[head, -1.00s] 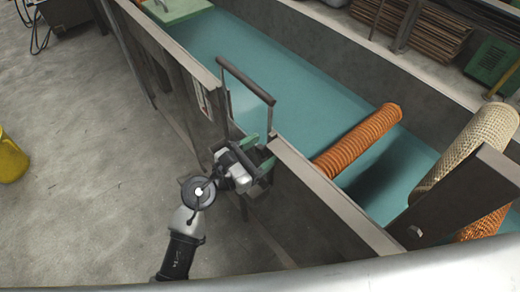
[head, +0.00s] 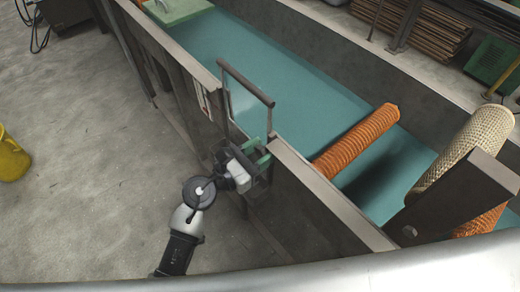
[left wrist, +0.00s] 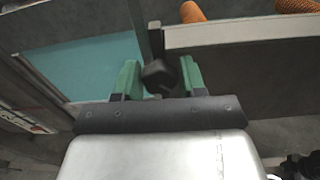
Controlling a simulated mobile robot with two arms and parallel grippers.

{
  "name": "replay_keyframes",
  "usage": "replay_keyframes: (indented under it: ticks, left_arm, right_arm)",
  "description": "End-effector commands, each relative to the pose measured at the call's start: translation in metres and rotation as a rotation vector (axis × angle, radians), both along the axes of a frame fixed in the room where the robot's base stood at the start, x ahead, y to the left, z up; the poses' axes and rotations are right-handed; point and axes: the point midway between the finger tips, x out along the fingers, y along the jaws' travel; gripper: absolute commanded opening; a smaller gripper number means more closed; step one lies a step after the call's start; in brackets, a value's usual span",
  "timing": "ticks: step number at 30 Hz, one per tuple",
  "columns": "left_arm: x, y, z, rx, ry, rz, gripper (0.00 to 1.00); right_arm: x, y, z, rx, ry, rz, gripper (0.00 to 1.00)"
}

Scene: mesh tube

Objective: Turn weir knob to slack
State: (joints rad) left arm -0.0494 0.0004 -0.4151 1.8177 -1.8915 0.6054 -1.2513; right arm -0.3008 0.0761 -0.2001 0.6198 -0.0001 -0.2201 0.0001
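The weir knob (left wrist: 158,75) is a small dark block between the two green fingers of my left gripper (left wrist: 160,80) in the left wrist view. The fingers flank it closely on both sides and look shut on it. In the head view my left gripper (head: 257,155) is at the side wall of the water channel, just below the weir's upright frame (head: 246,86); there the knob is hidden by the gripper. My right gripper is not in view.
The channel wall's top edge (head: 330,194) runs beside my left gripper. Teal water (head: 270,70) fills the channel. An orange ribbed tube (head: 357,142) and a pale mesh tube (head: 465,150) lie to the right. A yellow bin (head: 12,158) stands left on open floor.

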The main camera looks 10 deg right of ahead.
Motion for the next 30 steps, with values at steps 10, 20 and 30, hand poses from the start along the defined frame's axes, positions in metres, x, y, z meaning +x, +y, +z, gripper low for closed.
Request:
replay_keyframes:
  ticks: [10,20,30]
  left_arm:
    - [0.000,0.000,0.000,0.001,-0.001,0.000,0.60]
    - [-0.021,0.032,-0.003,0.006,-0.001,0.001,0.60]
    - [-0.054,0.082,-0.003,0.002,0.000,0.001,0.60]
  right_arm:
    - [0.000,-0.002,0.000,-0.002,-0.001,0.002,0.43]
    - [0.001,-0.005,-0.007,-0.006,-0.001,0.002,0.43]
    - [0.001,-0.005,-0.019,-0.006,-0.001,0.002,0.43]
